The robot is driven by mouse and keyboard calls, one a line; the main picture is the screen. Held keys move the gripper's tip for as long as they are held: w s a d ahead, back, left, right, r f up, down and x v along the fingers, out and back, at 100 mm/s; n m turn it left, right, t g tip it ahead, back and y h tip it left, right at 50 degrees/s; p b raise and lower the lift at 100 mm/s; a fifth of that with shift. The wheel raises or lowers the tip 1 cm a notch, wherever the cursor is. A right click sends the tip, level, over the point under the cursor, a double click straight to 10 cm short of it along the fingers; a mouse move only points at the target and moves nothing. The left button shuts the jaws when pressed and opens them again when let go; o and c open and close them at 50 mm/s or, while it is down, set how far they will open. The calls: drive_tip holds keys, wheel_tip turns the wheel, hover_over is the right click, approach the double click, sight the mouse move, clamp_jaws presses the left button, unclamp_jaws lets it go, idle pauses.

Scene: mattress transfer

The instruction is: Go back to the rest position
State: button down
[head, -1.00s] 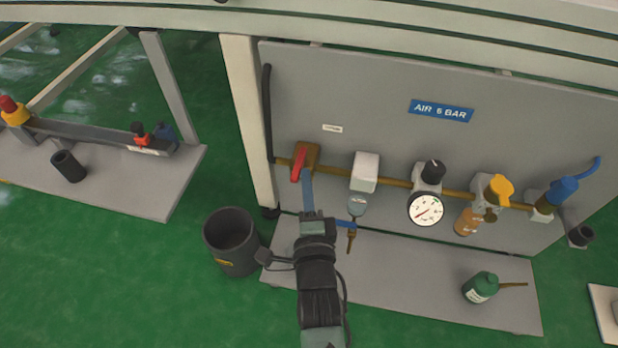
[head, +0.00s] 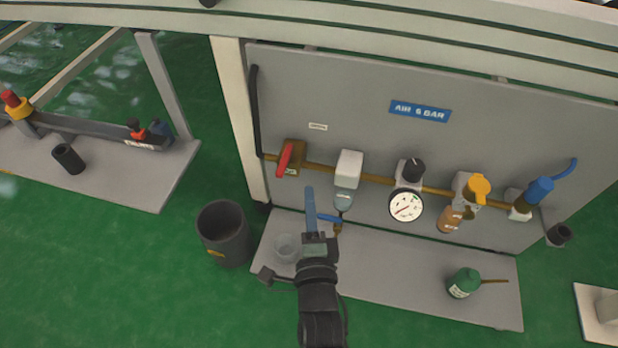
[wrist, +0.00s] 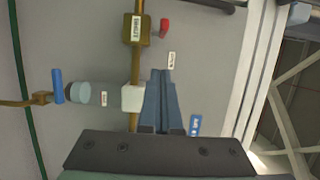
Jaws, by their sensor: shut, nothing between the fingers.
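My gripper (head: 310,200) is in the lower middle of the head view, in front of the grey air panel (head: 330,85). Its blue fingers are together and hold nothing. They point up toward the panel, below and right of the red-handled valve (head: 285,158), and look apart from it. In the wrist view the closed fingers (wrist: 160,80) stand in front of the panel, overlapping the right side of the white filter block (wrist: 132,98) in the picture. The red valve handle also shows there (wrist: 164,27).
A blue-handled drain (head: 328,218) hangs under the filter, close to my gripper. A clear cup (head: 287,248) stands on the panel's base ledge (head: 390,275). A green bottle (head: 464,283) is at the right. A dark bin (head: 224,235) stands on the floor left. Green floor in front is free.

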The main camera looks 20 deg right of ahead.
drive_tip(key=p+v, duration=0.2)
drive_tip(key=v, duration=0.4)
drive_tip(key=w+a+r+n+t+y+p, duration=0.1)
drive_tip(key=w+a+r+n+t+p, duration=0.2)
drive_tip(key=r, duration=1)
drive_tip(key=w+a+r+n+y+p, duration=0.1)
drive_tip(key=w+r+n, duration=0.3)
drive_tip(key=r, duration=0.8)
drive_tip(key=w+a+r+n+t+y+p, duration=0.1)
drive_tip(key=w+a+r+n+t+p, duration=0.2)
drive_tip(key=r, duration=1)
drive_tip(key=s+a+r+n+t+y+p, duration=0.15)
drive_tip(key=s+r+n, duration=0.25)
drive_tip(key=r, duration=0.8)
drive_tip(key=s+a+r+n+t+p, duration=0.1)
drive_tip(key=s+r+n+p, duration=0.25)
drive_tip(key=r, duration=0.85)
drive_tip(key=s+a+r+n+t+y+p, duration=0.15)
drive_tip(key=s+r+n, duration=0.3)
drive_tip(key=r, duration=0.65)
wheel_tip(320, 180, up, 36)
drive_tip(key=h+p, duration=0.1)
drive_tip(key=p, duration=3.5)
drive_tip(key=shift+a+f+m, duration=0.15)
drive_tip(key=shift+a+m, duration=0.05)
drive_tip(key=shift+m, duration=0.2)
drive_tip(key=shift+s+f, duration=0.1)
